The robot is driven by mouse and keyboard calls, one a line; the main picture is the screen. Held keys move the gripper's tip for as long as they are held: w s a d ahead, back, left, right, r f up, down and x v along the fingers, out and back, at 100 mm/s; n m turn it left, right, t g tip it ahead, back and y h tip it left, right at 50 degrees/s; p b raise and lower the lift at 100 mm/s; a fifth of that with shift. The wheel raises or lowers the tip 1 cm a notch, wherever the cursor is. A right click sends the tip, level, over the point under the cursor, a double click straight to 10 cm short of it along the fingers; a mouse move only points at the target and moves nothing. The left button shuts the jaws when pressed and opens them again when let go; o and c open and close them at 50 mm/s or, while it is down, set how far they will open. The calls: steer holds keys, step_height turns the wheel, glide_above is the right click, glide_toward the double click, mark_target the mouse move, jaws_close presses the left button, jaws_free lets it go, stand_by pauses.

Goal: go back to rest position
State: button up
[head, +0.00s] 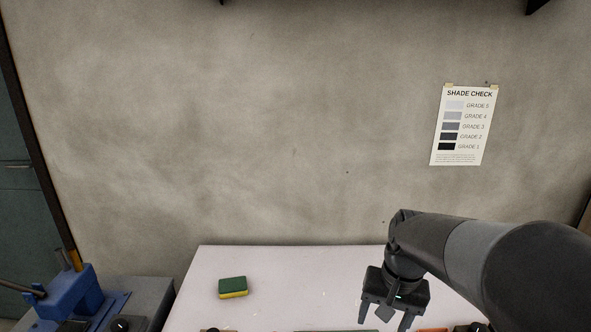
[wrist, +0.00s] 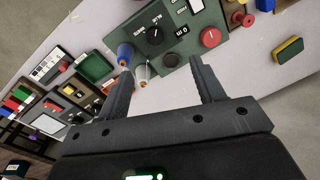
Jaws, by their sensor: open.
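My gripper (head: 386,311) hangs over the right part of the white table (head: 290,275) in the head view, fingers pointing down. In the wrist view my gripper (wrist: 165,88) has its two fingers apart with nothing held between them. Beyond the fingertips lies a green panel (wrist: 185,62) with a black knob and a red button. A blue-and-white cylindrical thing (wrist: 126,56) shows close to the left finger, below my gripper; I cannot tell the gap. No cloth can be made out in either view.
A green-and-yellow sponge (head: 233,287) lies on the table's left part, also in the wrist view (wrist: 287,51). A blue vise-like tool (head: 72,292) stands on a grey bench at left. A shade chart (head: 463,124) hangs on the wall. Several small boxes (wrist: 20,95) crowd the wrist view's left.

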steer(key=s+a+r+n+t+h, duration=0.1)
steer(key=s+r+t, duration=0.4)
steer(key=s, duration=0.5)
steer(key=shift+a+r+n, duration=0.55)
steer(key=shift+r+n, duration=0.2)
steer(key=shift+n, duration=0.45)
steer(key=shift+w, duration=0.1)
stand_by(1.5)
